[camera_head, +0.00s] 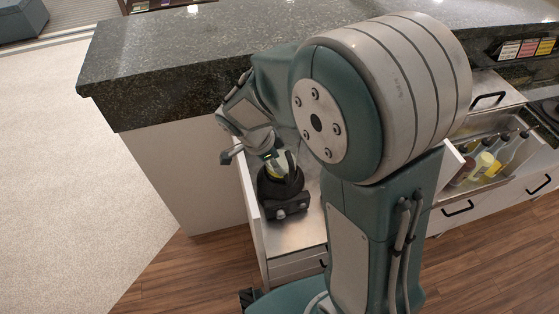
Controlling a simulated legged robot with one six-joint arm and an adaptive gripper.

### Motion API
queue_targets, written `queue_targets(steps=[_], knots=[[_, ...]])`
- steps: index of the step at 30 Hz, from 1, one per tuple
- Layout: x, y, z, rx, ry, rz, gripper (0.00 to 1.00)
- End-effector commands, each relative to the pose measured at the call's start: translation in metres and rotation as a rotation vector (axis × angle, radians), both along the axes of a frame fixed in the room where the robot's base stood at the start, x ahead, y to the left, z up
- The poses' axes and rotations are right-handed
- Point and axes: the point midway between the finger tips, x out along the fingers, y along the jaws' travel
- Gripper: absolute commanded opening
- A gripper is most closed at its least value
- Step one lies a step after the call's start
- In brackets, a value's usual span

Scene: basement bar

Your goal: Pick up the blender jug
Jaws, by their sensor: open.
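The blender stands in an open drawer at the left of the counter front. Its dark base (287,203) has light knobs on the front. The blender jug (283,166) looks pale and yellowish, sits above the base, and is mostly hidden behind my wrist and dark parts around it. My gripper (253,155) is at the jug's upper left, open and very close to it. Its fingers are small and partly hidden, so I cannot tell whether they touch the jug or lie around it.
The drawer's left wall (249,191) rises close beside the blender. The dark stone counter (160,70) overhangs behind it. Another open drawer at the right holds several bottles (484,164). Wooden floor (180,272) is clear at the front left.

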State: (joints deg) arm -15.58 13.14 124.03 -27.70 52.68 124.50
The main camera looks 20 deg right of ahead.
Motion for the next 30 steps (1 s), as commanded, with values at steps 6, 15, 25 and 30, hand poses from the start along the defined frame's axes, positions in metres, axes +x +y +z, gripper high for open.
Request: queue_targets(steps=[6, 15, 25, 30], knots=[[-0.001, -0.011, -0.020, 0.002, 0.001, 0.000, 0.63], [-0.006, -0.028, -0.058, 0.001, 0.003, -0.001, 0.63], [-0.006, -0.031, -0.066, 0.002, -0.001, 0.000, 0.63], [-0.006, -0.032, -0.065, 0.002, -0.001, 0.000, 0.00]])
